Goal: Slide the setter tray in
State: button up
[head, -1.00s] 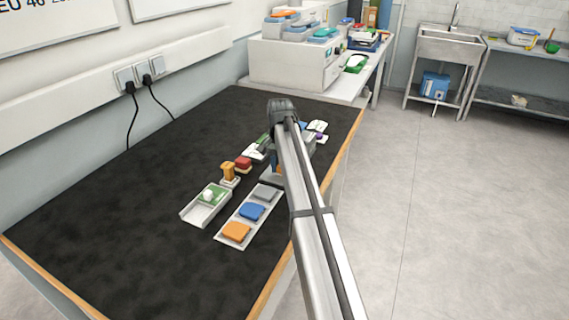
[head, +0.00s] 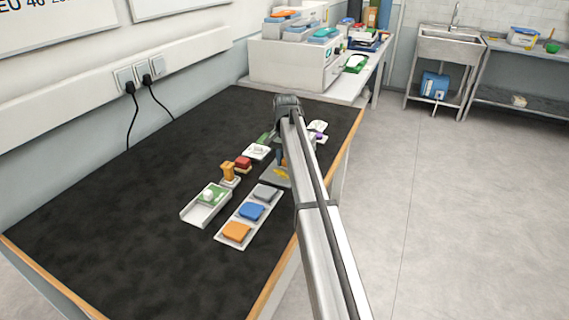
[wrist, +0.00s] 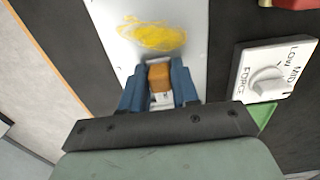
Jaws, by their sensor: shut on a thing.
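In the wrist view my gripper (wrist: 160,88) has its blue fingers shut on a small orange-brown block with a white lower part (wrist: 160,77). It is over or at the near end of a grey plate (wrist: 195,62) with a yellow smear (wrist: 152,34). This plate also shows in the head view (head: 270,179), partly behind my arm. A white tray (head: 190,215) with a green piece and white dome lies left of a pale strip (head: 248,222) bearing orange, blue and grey pads. I cannot tell which of these is the setter tray.
A white dial block (wrist: 277,68), marked LOW, MID and FORCE, sits right of the plate in the wrist view. An orange-yellow post (head: 228,171) and a red block (head: 243,163) stand near the white tray. The left of the black bench mat (head: 110,215) is clear.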

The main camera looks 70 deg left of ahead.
jog(key=shift+w+a, duration=0.75)
jog(key=shift+a, duration=0.05)
jog(key=o, duration=0.6)
jog(key=shift+r, duration=0.2)
jog(key=shift+r, duration=3.3)
jog(key=shift+w, duration=0.1)
